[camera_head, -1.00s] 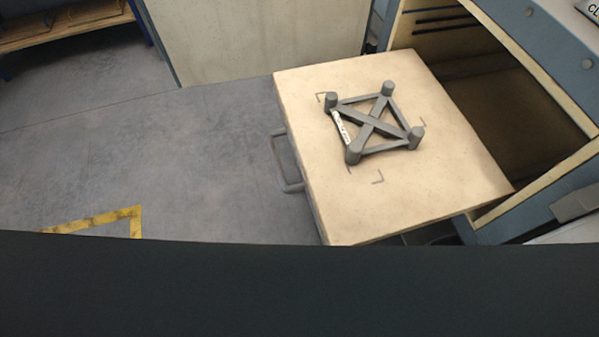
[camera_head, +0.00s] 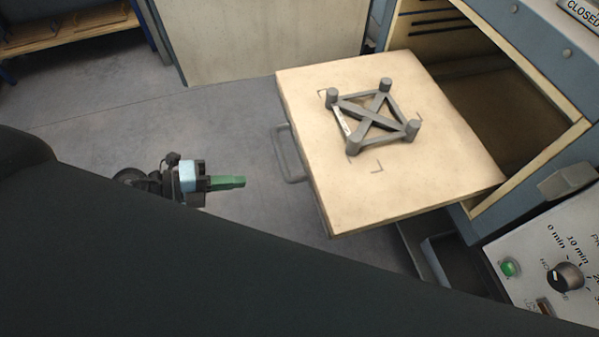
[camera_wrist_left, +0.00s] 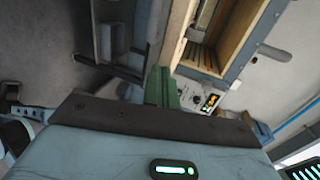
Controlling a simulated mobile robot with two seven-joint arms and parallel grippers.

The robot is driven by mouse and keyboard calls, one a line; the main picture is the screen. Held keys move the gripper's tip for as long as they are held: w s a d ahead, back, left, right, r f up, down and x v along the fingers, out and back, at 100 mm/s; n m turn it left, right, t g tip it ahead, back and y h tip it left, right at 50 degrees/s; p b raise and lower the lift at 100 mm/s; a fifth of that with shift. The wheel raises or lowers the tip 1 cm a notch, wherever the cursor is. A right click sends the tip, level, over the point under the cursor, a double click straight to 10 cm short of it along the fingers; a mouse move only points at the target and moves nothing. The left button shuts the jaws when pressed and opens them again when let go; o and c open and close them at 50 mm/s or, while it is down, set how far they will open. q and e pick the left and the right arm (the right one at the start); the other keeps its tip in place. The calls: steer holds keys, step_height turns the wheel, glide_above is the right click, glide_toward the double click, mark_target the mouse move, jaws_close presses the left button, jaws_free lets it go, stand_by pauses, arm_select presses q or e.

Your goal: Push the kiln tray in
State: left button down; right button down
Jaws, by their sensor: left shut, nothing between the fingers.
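The kiln tray (camera_head: 345,195) is a pale square slab, pulled out to the left of the kiln opening (camera_head: 500,110). A grey handle (camera_head: 289,153) sits on its left front edge. A grey cross-braced stand with several posts (camera_head: 372,121) rests on the tray. My left gripper (camera_head: 243,182) has green fingers, pressed together and empty. It is left of the tray, below the handle in the head view, and apart from both. The green fingers also show in the left wrist view (camera_wrist_left: 161,86). My right gripper is not in view.
The kiln's control panel (camera_head: 550,265) with a dial and green button is at the lower right. A pale door-like panel (camera_head: 265,40) stands behind the tray. Open grey floor (camera_head: 230,115) lies left of the tray. My dark arm covers the lower left.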

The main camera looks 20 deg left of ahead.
arm_select(q)
steer(key=p, duration=0.1)
glide_toward(309, 172)
steer(key=x, duration=0.5)
steer(key=shift+d+f, duration=0.15)
steer(key=shift+w+d+f, duration=0.1)
steer(key=shift+w+d, duration=0.2)
steer(key=shift+d, duration=0.2)
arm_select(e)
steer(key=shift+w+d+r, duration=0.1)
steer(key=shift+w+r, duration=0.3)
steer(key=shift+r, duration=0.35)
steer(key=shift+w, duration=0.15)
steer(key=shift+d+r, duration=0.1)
